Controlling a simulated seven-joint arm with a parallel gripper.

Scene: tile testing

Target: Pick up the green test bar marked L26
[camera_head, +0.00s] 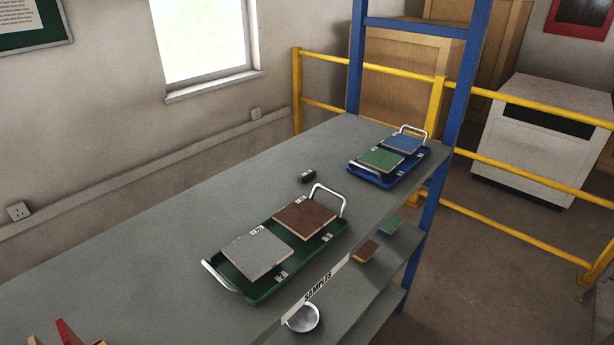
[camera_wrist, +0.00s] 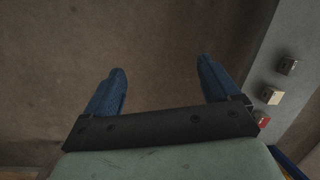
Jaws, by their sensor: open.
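A small dark green bar (camera_head: 307,175) with a pale label lies on the grey bench in the head view, between the two trays. Its marking is too small to read. My gripper (camera_wrist: 162,75) shows only in the wrist view, with its two blue fingers spread wide and nothing between them. It points at bare brown floor. To its right in that view, a dark block (camera_wrist: 287,65), a beige block (camera_wrist: 271,96) and a red block (camera_wrist: 262,119) sit on a grey surface. I cannot tell whether any of these is the green bar.
A green tray (camera_head: 262,296) with grey and brown tiles is on the bench (camera_head: 150,262). A blue tray (camera_head: 371,179) with green and blue tiles stands farther back. A blue post (camera_head: 463,85) and yellow railing (camera_head: 500,226) flank the bench's far end.

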